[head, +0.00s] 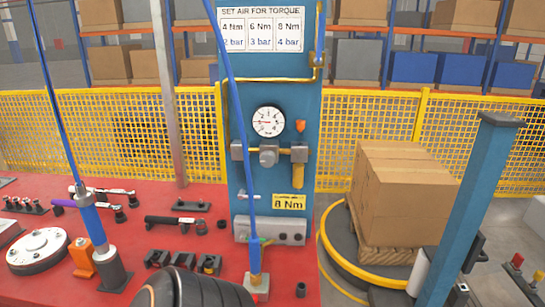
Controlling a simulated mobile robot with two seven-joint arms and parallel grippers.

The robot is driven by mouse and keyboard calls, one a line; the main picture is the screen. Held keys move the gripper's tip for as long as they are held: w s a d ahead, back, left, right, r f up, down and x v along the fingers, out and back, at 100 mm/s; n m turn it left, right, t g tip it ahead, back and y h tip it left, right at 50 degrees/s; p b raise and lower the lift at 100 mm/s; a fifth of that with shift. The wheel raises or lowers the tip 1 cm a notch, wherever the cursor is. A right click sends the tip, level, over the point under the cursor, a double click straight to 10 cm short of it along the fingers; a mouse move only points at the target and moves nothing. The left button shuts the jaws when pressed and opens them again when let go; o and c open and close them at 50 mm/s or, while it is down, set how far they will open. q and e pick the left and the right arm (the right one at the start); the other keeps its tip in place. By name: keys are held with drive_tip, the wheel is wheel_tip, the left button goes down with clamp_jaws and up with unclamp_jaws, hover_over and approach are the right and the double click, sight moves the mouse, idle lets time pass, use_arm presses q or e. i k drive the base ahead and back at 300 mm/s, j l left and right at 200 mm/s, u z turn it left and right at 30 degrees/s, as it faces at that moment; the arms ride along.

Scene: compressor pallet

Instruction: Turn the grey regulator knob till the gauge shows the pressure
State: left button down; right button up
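The grey regulator knob (268,157) sits on the blue panel (240,105), just below the round white gauge (268,121). The gauge has a thin red needle that looks roughly level; its exact reading is too small to tell. The sign (261,30) at the top pairs 4 Nm with 2 bar, 6 Nm with 3 bar and 8 Nm with 4 bar. A yellow label (289,203) lower on the panel reads 8 Nm. Neither of my grippers is in view, and nothing touches the knob.
Tools, including a black-handled one (175,220), lie on the red table (130,235) at left. Blue hoses hang over it, one in front of the panel. A blue post (470,200) and a carton (405,190) on a round platform stand at right.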

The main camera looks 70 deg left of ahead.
sight(267, 158)
drive_tip(key=u, duration=2.25)
